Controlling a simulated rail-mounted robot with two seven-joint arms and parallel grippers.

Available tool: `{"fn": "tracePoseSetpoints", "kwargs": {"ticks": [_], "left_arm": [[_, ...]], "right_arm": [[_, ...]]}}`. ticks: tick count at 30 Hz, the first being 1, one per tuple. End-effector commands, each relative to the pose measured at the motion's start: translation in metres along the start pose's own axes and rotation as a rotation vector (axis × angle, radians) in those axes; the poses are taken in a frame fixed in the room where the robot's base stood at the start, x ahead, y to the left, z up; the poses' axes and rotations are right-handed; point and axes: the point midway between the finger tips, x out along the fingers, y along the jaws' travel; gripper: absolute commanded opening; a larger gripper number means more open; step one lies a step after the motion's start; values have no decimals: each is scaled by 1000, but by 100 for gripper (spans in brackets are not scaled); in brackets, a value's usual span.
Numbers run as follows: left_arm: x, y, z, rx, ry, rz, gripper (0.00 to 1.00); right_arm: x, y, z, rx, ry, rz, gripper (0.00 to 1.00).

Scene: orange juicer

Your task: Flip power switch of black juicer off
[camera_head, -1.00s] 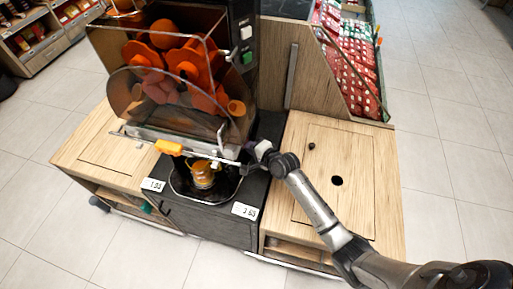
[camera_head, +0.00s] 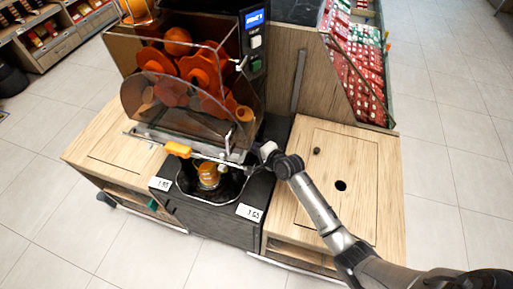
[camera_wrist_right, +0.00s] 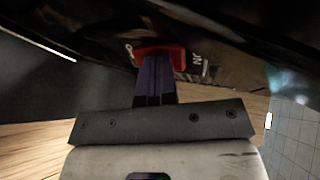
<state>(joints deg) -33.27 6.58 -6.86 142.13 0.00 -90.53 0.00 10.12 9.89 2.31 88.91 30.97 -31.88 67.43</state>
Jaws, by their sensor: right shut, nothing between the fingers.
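The black juicer (camera_head: 264,88) stands on the counter, with orange peels and rollers behind its clear cover. Its upright panel carries a lit blue display (camera_head: 255,18). My right gripper (camera_head: 250,161) is at the lower right side of the juicer, largely hidden by the wrist. In the right wrist view, the shut, empty purple fingers (camera_wrist_right: 154,78) point at a red power switch (camera_wrist_right: 160,52) on the juicer's dark side. The fingertips overlap the switch; I cannot tell whether they press it. An "ON"-like label (camera_wrist_right: 196,62) is beside it. My left gripper is out of view.
An orange tap handle (camera_head: 177,149) juts from the juicer front, above an orange-brown container (camera_head: 208,176) in a black recess. A wooden counter top (camera_head: 345,155) with a hole lies under my right arm. Red packages (camera_head: 350,70) fill a shelf behind.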

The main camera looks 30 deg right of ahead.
Motion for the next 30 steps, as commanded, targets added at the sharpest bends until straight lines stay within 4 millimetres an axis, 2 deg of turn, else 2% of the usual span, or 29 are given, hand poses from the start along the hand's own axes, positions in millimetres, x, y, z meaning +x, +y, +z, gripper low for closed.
{"fn": "tracePoseSetpoints", "kwargs": {"ticks": [7,14,15,17,24,30], "left_arm": [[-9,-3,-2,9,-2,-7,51],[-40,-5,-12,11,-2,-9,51],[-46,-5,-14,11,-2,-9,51],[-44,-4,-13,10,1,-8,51],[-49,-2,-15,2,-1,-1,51],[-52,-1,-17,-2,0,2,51]], "right_arm": [[-6,-4,2,0,-2,0,0],[-28,-12,11,-3,-11,3,0],[-32,-13,13,-3,-13,3,0],[-45,-8,12,-4,-13,1,0],[-91,-9,12,-4,-12,1,0],[-115,-11,11,-5,-12,0,0]]}}
